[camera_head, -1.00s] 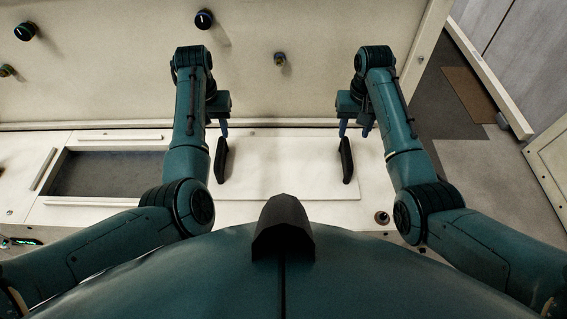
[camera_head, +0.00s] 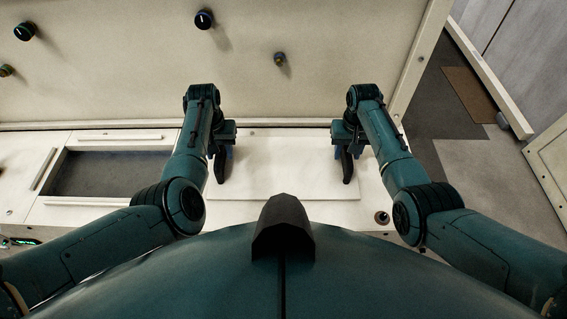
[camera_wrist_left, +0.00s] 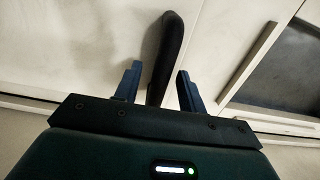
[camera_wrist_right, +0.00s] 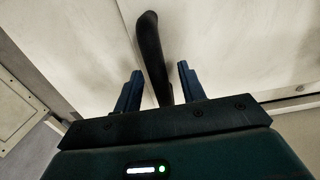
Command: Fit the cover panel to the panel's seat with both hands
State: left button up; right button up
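The cover panel (camera_head: 285,170) is a flat white plate lying on the counter, with a black bar handle near each end. The panel's seat (camera_head: 110,175) is a dark rectangular opening to the left, also partly seen in the left wrist view (camera_wrist_left: 285,70). My left gripper (camera_head: 225,155) is open, its blue fingers on either side of the left handle (camera_wrist_left: 165,55), with gaps showing. My right gripper (camera_head: 340,152) is open in the same way around the right handle (camera_wrist_right: 153,55). Whether any fingertip touches a handle cannot be told.
Raised white strips (camera_head: 118,137) edge the opening. A pale wall with knobs (camera_head: 204,19) rises behind the counter. A small round fitting (camera_head: 382,217) sits at the counter's right front. The floor lies open to the right.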

pick_arm(q)
grip_shut()
pick_arm(e)
grip_shut()
dwell(0.9)
pick_arm(q)
jog(key=shift+w+r, duration=0.1)
pick_arm(e)
jog(key=shift+w+r, duration=0.1)
jog(key=shift+r, duration=0.05)
